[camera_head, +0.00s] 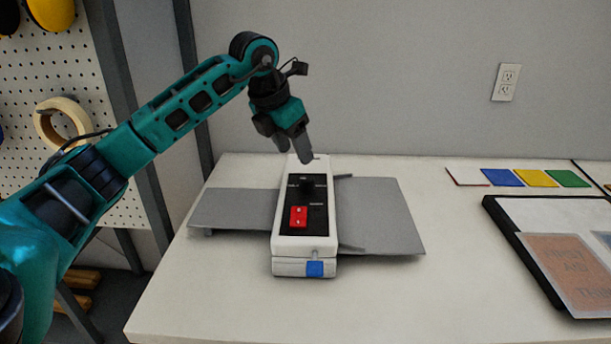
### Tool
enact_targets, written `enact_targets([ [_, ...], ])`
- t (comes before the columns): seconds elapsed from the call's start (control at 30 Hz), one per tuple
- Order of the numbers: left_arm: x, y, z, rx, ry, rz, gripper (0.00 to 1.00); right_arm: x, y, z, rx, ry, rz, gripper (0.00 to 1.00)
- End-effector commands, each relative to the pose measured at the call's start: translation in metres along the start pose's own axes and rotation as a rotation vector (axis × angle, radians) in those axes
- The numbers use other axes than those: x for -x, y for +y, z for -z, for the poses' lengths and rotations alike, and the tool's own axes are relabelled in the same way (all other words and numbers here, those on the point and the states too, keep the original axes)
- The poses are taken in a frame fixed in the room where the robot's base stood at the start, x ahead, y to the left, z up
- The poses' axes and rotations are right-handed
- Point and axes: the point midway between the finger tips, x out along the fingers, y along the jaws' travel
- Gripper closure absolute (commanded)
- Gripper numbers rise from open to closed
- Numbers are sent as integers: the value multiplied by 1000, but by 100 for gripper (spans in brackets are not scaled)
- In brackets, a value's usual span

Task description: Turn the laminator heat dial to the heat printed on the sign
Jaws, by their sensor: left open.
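The laminator (284,243) is a long white box with a black top panel, lying on the white table with its long side pointing away from me. A dark heat dial (308,186) sits on the far part of the panel; its setting is too small to read. A red switch (298,216) is nearer to me on the panel. My left gripper (296,158) is open and empty, above the far end of the laminator and apart from the dial. A sign with the heat cannot be made out. My right gripper is out of view.
Grey trays (384,222) stick out on both sides of the laminator. Coloured cards (502,178) lie at the back right. A black-edged tray (515,239) with printed sheets (568,268) is at the right. The table front is clear. A pegboard stands at the left.

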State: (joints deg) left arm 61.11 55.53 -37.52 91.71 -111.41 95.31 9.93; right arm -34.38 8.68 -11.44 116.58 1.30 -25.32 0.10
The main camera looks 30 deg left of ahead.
Motion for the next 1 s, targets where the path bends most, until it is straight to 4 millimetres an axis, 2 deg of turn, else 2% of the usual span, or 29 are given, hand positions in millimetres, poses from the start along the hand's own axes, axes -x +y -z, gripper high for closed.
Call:
enact_targets([
  [0.03,-15,-1,2,0,5,3,42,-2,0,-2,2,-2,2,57],
  [0.2,-49,-2,1,-1,3,4,42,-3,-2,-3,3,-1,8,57],
  [0.4,-75,-1,0,-1,0,3,42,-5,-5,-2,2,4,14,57],
  [0.57,-83,-1,0,-2,0,3,42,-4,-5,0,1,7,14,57],
  [0.83,-84,-1,0,-2,-1,3,42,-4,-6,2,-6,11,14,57],
  [1.0,-84,-1,0,-2,-1,3,58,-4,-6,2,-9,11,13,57],
])
